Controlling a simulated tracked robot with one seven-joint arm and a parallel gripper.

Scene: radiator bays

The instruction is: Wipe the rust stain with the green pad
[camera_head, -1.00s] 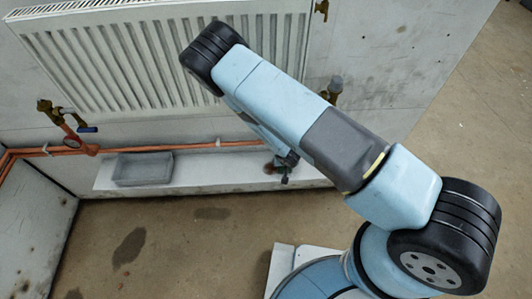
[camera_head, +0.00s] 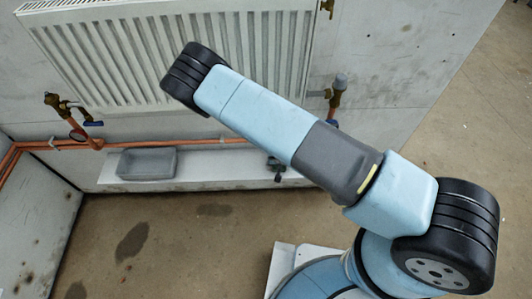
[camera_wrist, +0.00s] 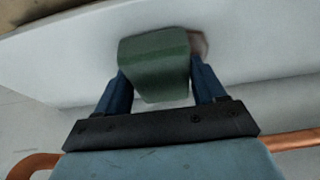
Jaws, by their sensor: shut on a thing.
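In the wrist view, my gripper (camera_wrist: 157,72) is shut on the green pad (camera_wrist: 153,58), with one blue finger on each side of it. The pad lies in front of a white surface (camera_wrist: 255,45); I cannot tell whether it touches. The rust stain (camera_wrist: 201,44) shows as a blurred reddish-brown patch just past the pad's right edge, and the pad may hide part of it. In the head view, my arm hides most of the gripper, and the pad and stain cannot be made out.
A grey tray (camera_head: 147,164) sits on the white ledge (camera_head: 215,172) below the white radiator (camera_head: 110,60). Copper pipe (camera_head: 62,146) runs along the wall above the ledge. Brass valves stand left (camera_head: 60,103) and right (camera_head: 337,90) of the radiator. The floor in front is open.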

